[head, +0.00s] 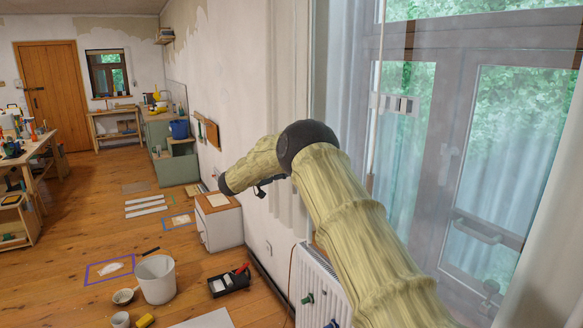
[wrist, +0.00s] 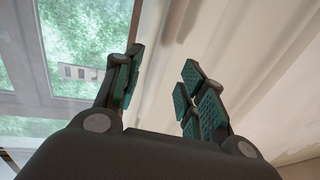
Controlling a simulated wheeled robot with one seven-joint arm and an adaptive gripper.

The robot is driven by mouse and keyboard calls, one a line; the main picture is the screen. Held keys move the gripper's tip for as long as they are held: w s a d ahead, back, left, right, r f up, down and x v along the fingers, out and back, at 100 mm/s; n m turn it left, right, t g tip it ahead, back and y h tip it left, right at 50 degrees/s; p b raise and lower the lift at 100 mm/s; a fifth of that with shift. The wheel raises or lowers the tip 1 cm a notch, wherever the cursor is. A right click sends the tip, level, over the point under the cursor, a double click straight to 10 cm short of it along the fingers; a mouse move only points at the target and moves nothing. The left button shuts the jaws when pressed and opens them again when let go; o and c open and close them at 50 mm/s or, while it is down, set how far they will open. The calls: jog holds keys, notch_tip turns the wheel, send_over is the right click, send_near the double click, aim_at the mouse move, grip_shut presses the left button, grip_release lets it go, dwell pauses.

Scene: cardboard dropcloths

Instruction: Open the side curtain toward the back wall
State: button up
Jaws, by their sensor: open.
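A pale cream curtain (head: 288,90) hangs in folds by the left side of the window, against the wall. In the wrist view the curtain (wrist: 245,35) fills the upper middle and right, beyond the fingers. A thin sheer curtain (head: 400,165) hangs in front of the glass. My gripper (wrist: 162,75) is open, its two teal-padded fingers spread, with pale cloth in view behind the gap. I cannot tell whether cloth lies between the pads. In the head view my gripper (head: 262,188) is mostly hidden behind my forearm, near the curtain's lower part.
A glazed door (head: 490,170) with a handle (head: 478,230) is at right. A white radiator (head: 320,285) stands below the curtain. A white cabinet with a wooden top (head: 218,225) stands by the wall. A white bucket (head: 156,279) and a tray (head: 229,281) are on the floor.

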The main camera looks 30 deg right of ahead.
jog(key=s+a, duration=0.1)
jog(key=a, duration=0.5)
dwell(0.4)
